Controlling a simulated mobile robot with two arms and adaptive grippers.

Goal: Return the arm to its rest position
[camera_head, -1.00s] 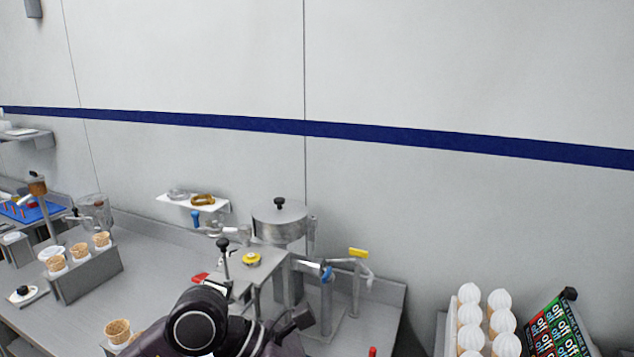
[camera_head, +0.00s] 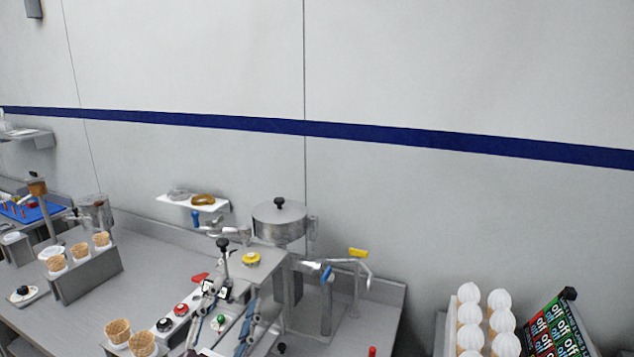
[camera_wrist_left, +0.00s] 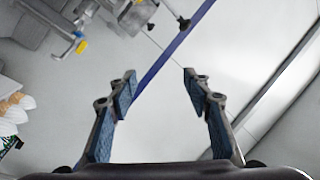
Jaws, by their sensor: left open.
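My left gripper (camera_head: 228,318) shows at the bottom centre of the head view, with its two blue-padded fingers apart. It is in front of the metal machine with a lidded pot (camera_head: 281,222). In the left wrist view the fingers (camera_wrist_left: 157,92) are spread with nothing between them. Behind them are the wall and its blue stripe. My right gripper is not in either view.
A metal holder (camera_head: 88,277) with several wafer cones stands at left on the grey counter. More cones (camera_head: 118,332) stand at the lower left, near a button box (camera_head: 172,318). White-topped cones (camera_head: 470,315) and a dark sign (camera_head: 556,330) are at lower right.

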